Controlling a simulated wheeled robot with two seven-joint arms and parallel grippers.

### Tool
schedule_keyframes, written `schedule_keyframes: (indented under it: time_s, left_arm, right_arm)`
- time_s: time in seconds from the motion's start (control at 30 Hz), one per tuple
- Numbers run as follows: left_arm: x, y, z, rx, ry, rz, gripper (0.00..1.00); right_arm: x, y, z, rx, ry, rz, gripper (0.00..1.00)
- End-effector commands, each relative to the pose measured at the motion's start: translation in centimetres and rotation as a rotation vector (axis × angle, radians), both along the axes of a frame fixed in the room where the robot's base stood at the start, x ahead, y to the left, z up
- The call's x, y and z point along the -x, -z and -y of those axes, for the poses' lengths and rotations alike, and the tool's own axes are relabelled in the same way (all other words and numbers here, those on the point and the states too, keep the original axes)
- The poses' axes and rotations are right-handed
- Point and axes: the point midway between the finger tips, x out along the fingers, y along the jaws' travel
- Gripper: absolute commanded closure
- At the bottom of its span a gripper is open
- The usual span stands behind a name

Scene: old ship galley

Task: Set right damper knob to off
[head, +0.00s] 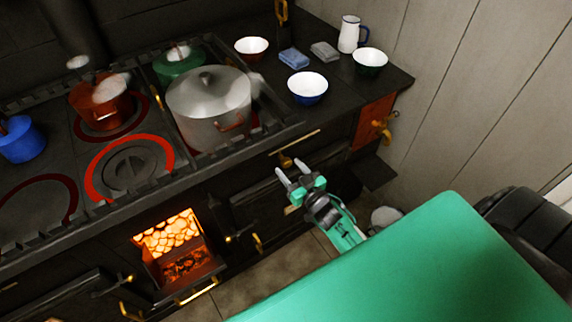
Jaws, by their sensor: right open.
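A black stove (210,175) fills the left and middle of the head view. A small brass knob (286,161) sits on its front face, just below the top edge, near a brass rail. I cannot tell for sure whether it is the right damper knob, and its setting is too small to read. My right gripper (291,169) is open and empty, its two grey fingertips in front of the stove, close to this knob. I cannot tell whether they touch it. My left gripper is not in view.
Another brass fitting (383,128) sits on a red panel (371,121) at the stove's right end. A large grey pot (208,110) stands above the gripper. Bowls and a white jug (349,34) stand at the back right. The firebox (174,247) glows, its door open.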

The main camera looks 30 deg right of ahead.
Motion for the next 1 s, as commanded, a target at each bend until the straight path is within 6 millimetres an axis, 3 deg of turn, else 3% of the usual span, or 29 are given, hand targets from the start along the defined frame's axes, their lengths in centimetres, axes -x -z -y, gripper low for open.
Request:
schedule_keyframes:
  time_s: [0.3,0.5,0.7,1.0]
  left_arm:
    - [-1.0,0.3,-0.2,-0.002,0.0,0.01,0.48]
    - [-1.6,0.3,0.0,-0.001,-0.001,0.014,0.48]
    - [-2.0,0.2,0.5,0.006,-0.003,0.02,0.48]
    - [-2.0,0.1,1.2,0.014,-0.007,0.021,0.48]
  right_arm:
    - [6.2,0.2,0.4,0.0,-0.002,-0.003,0.47]
    - [9.0,0.2,0.6,0.0,-0.001,-0.002,0.47]
    - [10.3,0.1,0.6,-0.001,-0.002,0.0,0.47]
    - [10.5,0.0,0.7,-0.001,-0.002,0.0,0.47]
